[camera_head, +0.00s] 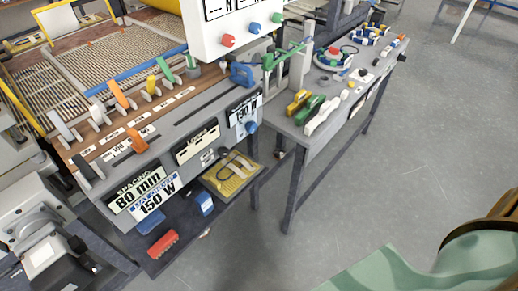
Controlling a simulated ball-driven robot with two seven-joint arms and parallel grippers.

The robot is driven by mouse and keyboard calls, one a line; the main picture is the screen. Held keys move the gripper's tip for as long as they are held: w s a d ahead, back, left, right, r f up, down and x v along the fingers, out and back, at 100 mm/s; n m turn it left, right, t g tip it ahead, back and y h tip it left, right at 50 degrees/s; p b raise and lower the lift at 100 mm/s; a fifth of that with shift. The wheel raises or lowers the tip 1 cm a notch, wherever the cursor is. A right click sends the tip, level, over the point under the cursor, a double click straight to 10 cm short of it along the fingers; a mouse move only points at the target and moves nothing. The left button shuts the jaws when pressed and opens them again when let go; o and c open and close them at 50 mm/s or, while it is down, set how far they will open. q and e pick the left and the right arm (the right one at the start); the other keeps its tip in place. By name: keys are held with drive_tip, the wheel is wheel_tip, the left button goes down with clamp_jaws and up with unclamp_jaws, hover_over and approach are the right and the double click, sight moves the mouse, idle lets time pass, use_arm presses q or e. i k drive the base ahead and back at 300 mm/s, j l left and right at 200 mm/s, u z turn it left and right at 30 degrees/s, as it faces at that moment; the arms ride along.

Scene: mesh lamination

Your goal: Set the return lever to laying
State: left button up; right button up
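A row of levers stands on the brown-topped control panel (187,112). It includes a white lever (64,128), an orange lever (122,96), a yellow lever (153,85) and a green lever (165,68). A second orange lever (137,142) and a dark lever with a pale tip (88,170) sit nearer the front edge. A blue handle (241,74) and a green handle (284,55) are at the right end. The small labels are too blurred to tell which is the return lever or its setting. I make out neither gripper in this view.
A mesh bed (110,62) lies behind the panel. A white box with coloured knobs (232,22) hangs above. A grey side table (338,108) holds tools and coils. A shelf below holds a yellow pack (230,178) and a red block (162,244). The grey floor (440,130) is open at right.

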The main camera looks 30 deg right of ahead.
sight(53, 115)
drive_tip(key=k+l+z, duration=0.2)
drive_tip(key=i+j, duration=0.1)
drive_tip(key=j, duration=0.35)
drive_tip(key=i+j, duration=0.15)
drive_tip(key=j, duration=0.35)
drive_tip(key=i+j, duration=0.1)
drive_tip(key=j, duration=0.35)
drive_tip(key=i+j, duration=0.15)
drive_tip(key=j, duration=0.3)
